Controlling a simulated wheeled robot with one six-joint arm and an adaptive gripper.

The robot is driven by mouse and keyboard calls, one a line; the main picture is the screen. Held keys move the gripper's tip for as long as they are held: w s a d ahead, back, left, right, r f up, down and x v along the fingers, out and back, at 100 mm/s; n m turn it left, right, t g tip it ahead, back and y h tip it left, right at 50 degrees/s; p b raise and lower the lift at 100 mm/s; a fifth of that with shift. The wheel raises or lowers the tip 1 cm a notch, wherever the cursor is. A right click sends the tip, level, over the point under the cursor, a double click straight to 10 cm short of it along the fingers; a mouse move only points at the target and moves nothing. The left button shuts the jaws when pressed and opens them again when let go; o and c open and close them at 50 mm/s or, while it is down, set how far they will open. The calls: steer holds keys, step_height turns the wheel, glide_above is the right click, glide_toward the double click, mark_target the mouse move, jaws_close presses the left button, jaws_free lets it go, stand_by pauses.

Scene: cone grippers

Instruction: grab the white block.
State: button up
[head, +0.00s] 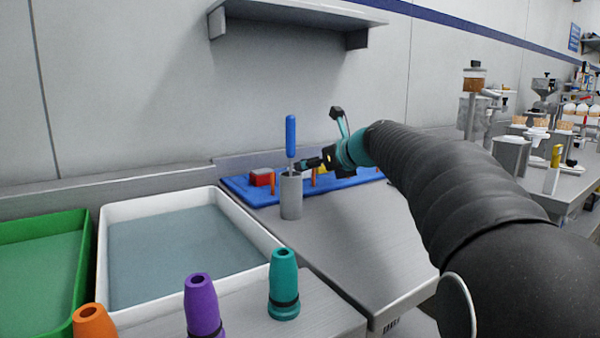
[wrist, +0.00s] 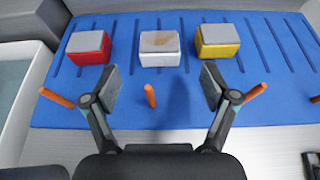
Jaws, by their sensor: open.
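The white block (wrist: 159,55) shows in the wrist view, standing on a blue mat (wrist: 269,60) with a brownish patch on its greyish top. It sits between a red block (wrist: 88,53) on its left and a yellow block (wrist: 218,47) on its right. My gripper (wrist: 158,88) is open and empty, its two fingers spread a little short of the white block, which lies ahead between them. In the head view my gripper (head: 312,164) is over the blue mat, partly behind a grey cylinder; the white block cannot be made out there.
Orange pegs, one (wrist: 151,95) between my fingers, stand along the mat's near edge. In the head view a grey cylinder (head: 291,198) with a blue-handled tool (head: 291,136) stands before the mat. A white tray (head: 113,260) and teal cone (head: 283,280) are nearer.

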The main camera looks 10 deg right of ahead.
mark_target(305, 180)
steer(key=x, duration=0.5)
steer(key=shift+f, duration=0.15)
steer(key=c, duration=1.3)
